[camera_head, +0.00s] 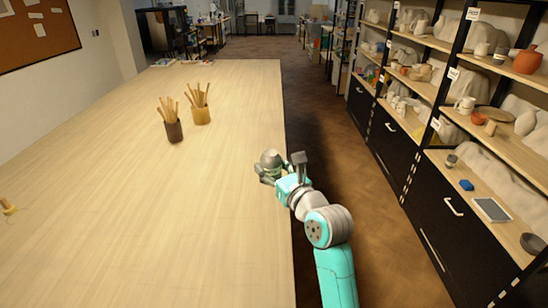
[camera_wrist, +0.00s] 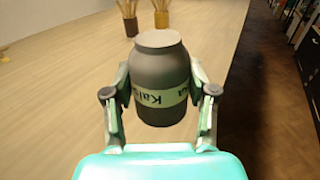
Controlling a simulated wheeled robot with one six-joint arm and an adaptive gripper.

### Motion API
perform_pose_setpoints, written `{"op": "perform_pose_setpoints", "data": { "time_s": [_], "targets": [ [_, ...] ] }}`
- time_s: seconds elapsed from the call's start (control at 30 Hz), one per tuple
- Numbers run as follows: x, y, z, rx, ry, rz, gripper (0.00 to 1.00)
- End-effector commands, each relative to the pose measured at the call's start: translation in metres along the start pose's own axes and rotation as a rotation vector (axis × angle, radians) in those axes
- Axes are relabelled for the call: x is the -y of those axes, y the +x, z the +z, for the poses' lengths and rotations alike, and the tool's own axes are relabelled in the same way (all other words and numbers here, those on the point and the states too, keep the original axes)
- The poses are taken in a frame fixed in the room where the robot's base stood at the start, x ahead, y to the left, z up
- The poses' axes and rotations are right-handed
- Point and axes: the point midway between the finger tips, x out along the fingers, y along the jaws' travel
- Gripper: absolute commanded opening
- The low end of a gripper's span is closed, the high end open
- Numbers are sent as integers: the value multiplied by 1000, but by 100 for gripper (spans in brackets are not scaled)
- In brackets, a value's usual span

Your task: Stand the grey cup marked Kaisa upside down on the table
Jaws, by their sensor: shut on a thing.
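The grey cup (camera_wrist: 161,75) is between the two fingers of my gripper (camera_wrist: 161,100) in the wrist view, and the fingers are shut on its sides. Its green band bears dark lettering, partly seen, that looks like the start of Kaisa and seems inverted. A pale flat face closes its narrower upper end, so it looks upside down. In the head view the cup (camera_head: 269,159) is at the right edge of the wooden table (camera_head: 200,235), with my gripper (camera_head: 272,174) around it. I cannot tell whether its lower rim touches the table.
A dark pot (camera_head: 174,131) and a yellow pot (camera_head: 201,115), both holding sticks, stand farther back on the table. A small yellowish thing (camera_head: 8,207) lies at the left. Much of the table is bare. Shelves of pottery (camera_head: 480,125) stand across the aisle.

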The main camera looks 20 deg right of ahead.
Motion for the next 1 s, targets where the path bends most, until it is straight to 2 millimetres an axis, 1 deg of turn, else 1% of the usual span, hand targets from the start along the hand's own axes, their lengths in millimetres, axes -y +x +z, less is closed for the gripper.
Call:
{"op": "perform_pose_setpoints", "data": {
  "time_s": [0.03,0.2,0.3,0.5,0.7,1.0],
  "targets": [
    [2,1,-14,-5,5,26,26],
    [0,1,-52,-3,5,131,26],
    [0,-2,-73,-3,6,185,26],
    [3,-9,-103,-1,5,263,26],
    [6,-14,-116,2,5,291,26],
    [5,-15,-130,1,4,294,26]
  ]
}}
